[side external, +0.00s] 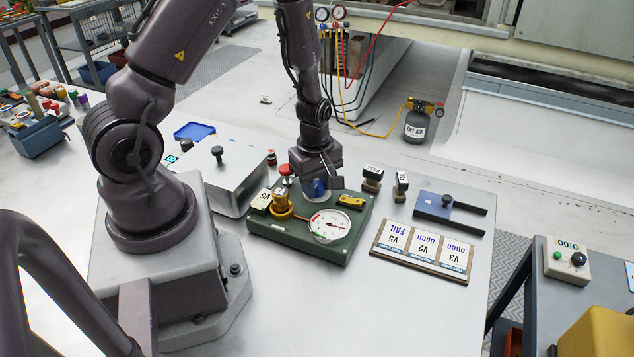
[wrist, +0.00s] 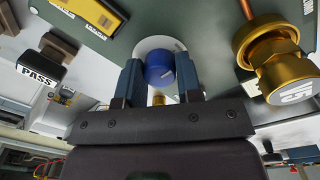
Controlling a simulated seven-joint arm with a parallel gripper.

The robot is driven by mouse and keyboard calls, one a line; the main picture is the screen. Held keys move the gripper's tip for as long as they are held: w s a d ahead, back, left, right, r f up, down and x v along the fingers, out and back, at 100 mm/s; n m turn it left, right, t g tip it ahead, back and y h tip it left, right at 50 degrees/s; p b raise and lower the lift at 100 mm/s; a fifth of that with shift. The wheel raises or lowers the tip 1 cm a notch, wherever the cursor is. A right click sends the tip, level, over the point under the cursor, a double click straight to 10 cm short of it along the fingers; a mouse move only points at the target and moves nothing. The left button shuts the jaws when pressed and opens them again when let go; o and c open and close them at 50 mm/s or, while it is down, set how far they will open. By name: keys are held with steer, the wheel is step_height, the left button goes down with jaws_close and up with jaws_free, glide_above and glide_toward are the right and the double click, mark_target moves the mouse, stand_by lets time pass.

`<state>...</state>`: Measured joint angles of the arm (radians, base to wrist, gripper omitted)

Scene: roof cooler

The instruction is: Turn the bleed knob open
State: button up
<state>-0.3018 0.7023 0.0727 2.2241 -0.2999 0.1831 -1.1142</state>
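The blue knob (side external: 319,187), which I take to be the bleed knob, stands on a pale round base at the back of the green gauge board (side external: 300,241). My gripper (side external: 321,176) points down over it. In the wrist view the blue knob (wrist: 160,69) sits between my two fingers (wrist: 159,78), which appear to press on its two sides. A light line marks its top. The board also carries a dial gauge (side external: 330,226) and a brass valve (side external: 281,205) labelled V5. The gripper partly hides the knob in the side view.
Two dark stamps (side external: 372,179) stand right of the board, one reading PASS in the wrist view. A card plate (side external: 425,250) and a blue fixture (side external: 447,207) lie farther right. A grey metal box (side external: 222,176) stands left. The front table is clear.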

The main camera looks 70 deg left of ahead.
steer(key=shift+m, duration=0.4)
steer(key=m, duration=0.3)
steer(key=shift+m, duration=0.3)
steer(key=m, duration=0.4)
steer(key=shift+m, duration=0.3)
steer(key=m, duration=0.4)
steer(key=shift+a, duration=0.1)
steer(key=shift+m, duration=2.1)
steer(key=o, duration=0.9)
steer(key=shift+o, duration=0.2)
